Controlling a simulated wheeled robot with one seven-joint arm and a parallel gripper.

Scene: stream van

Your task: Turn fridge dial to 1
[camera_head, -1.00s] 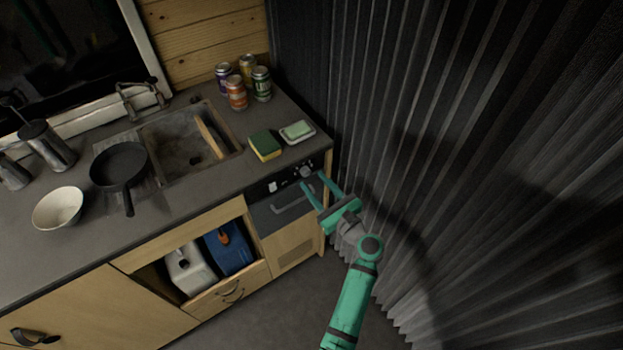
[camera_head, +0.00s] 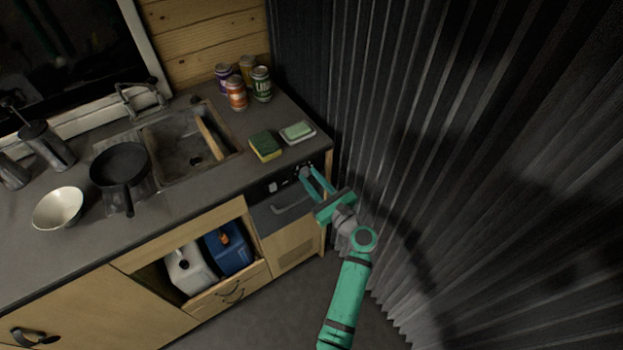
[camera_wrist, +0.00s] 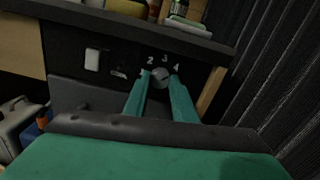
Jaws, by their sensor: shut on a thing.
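The fridge dial (camera_wrist: 160,74) is a small round grey knob on the black panel at the top of the fridge front. The numbers 2, 3 and 4 show around it in the wrist view, with a fainter mark at its left. My gripper (camera_head: 311,173) reaches the panel from the lower right, and its two green fingers (camera_wrist: 161,83) are shut on the dial, one on each side. The fingers and my gripper body hide the dial in the head view. The fridge (camera_head: 283,212) below has a dark front with a handle.
A white switch (camera_wrist: 92,60) sits left of the dial. The counter edge overhangs the panel, with a sponge (camera_head: 265,146) and a soap dish (camera_head: 298,133) above. A pleated dark curtain (camera_head: 450,160) hangs close on the right. Floor in front is clear.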

